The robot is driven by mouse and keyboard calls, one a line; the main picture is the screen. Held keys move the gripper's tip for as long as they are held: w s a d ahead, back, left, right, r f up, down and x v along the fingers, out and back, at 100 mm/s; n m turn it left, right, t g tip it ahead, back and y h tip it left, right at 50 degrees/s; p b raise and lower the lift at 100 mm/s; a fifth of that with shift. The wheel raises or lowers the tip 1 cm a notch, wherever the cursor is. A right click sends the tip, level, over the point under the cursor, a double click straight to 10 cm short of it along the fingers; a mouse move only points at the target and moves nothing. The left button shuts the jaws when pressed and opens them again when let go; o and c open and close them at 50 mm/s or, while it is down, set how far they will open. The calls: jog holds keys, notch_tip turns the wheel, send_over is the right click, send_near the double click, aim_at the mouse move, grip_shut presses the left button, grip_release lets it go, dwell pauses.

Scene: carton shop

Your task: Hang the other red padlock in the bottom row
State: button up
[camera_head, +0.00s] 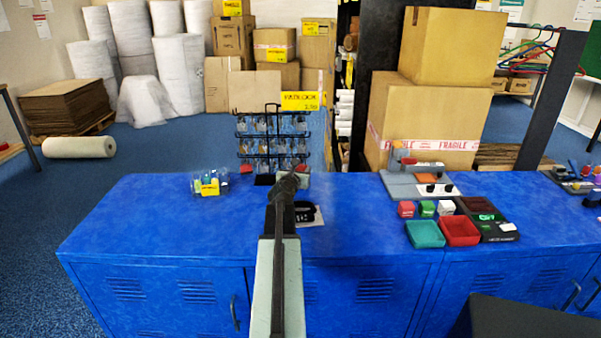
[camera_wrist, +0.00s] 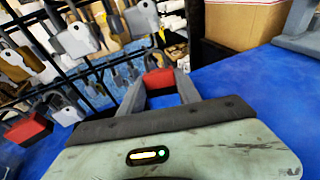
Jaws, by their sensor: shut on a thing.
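My gripper (camera_wrist: 160,90) is shut on a red padlock (camera_wrist: 158,77), which sits between the two grey fingers in the wrist view with its grey shackle up. Another red padlock (camera_wrist: 28,127) hangs low at the left of the black wire rack (camera_wrist: 85,68). In the head view that hanging padlock (camera_head: 246,169) is at the bottom left of the rack (camera_head: 240,128). The held padlock (camera_head: 301,168) shows as a small red patch beside my gripper, at the rack's lower right. Whether its shackle touches a hook cannot be told.
Grey and brown padlocks (camera_wrist: 76,40) fill the upper rows. A clear bin (camera_head: 208,188) stands left on the blue counter (camera_head: 130,220). Teal (camera_head: 425,235) and red trays (camera_head: 460,232) stand to the right. Large cartons (camera_head: 425,115) rise behind the counter.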

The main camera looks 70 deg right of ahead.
jog(key=o, duration=1.3)
jog(key=shift+a, duration=0.1)
jog(key=p+v, duration=0.1)
jog(key=v, duration=0.6)
jog(key=shift+s+a+r+p, duration=0.1)
jog(key=shift+a+r+p, duration=0.05)
jog(key=shift+a+p, duration=0.2)
